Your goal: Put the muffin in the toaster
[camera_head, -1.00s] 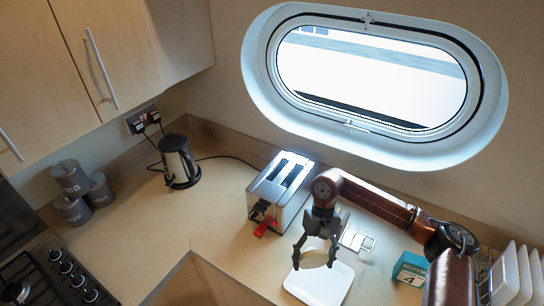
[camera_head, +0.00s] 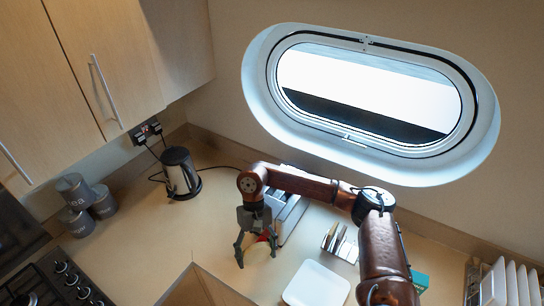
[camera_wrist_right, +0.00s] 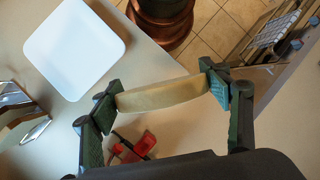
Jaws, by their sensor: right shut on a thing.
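The muffin (camera_wrist_right: 163,95), a pale tan round slice seen edge-on in the right wrist view, is held between the fingertips of my right gripper (camera_head: 256,251). The gripper and muffin are above the counter at the near end of the silver toaster (camera_head: 290,222). My arm hides much of the toaster, including most of its slots. Red parts (camera_wrist_right: 136,148) show below the gripper in the right wrist view; they look like those at the toaster's near end. The muffin looks apart from the toaster. My left gripper is not in view.
A white board (camera_head: 316,285) lies bare to the right of the gripper. A metal rack (camera_head: 340,243) stands behind it, with a teal box (camera_head: 419,281) farther right. A kettle (camera_head: 180,174) and grey canisters (camera_head: 76,205) stand left. The counter between is clear.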

